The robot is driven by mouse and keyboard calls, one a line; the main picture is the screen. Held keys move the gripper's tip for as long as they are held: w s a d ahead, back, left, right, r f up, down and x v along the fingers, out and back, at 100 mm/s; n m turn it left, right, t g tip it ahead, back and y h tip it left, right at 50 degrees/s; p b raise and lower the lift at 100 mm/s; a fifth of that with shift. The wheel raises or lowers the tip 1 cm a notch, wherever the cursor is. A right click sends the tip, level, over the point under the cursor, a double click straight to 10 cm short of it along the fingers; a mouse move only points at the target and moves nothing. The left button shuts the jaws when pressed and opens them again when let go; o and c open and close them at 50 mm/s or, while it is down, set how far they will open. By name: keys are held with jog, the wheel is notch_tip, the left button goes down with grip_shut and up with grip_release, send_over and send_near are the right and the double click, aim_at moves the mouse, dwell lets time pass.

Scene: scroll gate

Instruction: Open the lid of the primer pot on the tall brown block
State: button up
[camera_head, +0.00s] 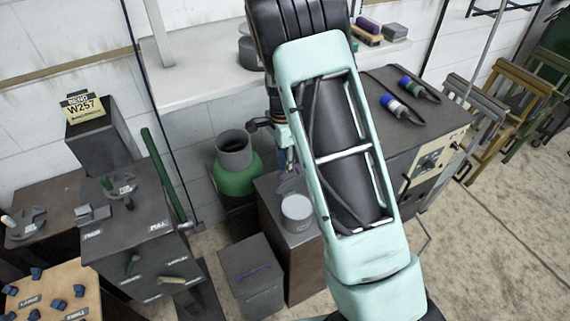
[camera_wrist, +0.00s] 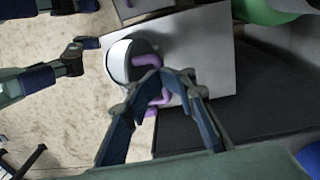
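The tall brown block (camera_head: 283,250) stands in the middle of the head view, left of my arm. The primer pot (camera_head: 297,212), a pale grey round pot, sits on it with its top covered. In the wrist view, the pot (camera_wrist: 120,62) has a whitish round top beside curved purple parts (camera_wrist: 150,62), on the block's grey top (camera_wrist: 205,45). My gripper (camera_wrist: 161,82) is open, its two fingertips apart near the pot's edge with a purple part showing between them. I cannot tell whether they touch it.
A low dark box (camera_head: 252,275) with a purple strip stands left of the block. A green container (camera_head: 235,180) with a grey neck is behind. A dark bench (camera_head: 425,125) with blue-capped tools is to the right. Bare floor (camera_head: 480,240) shows at right.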

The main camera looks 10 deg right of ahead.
jog(key=shift+o, duration=0.6)
jog(key=shift+s+f, duration=0.35)
jog(key=shift+f, duration=0.3)
jog(key=shift+r, duration=0.1)
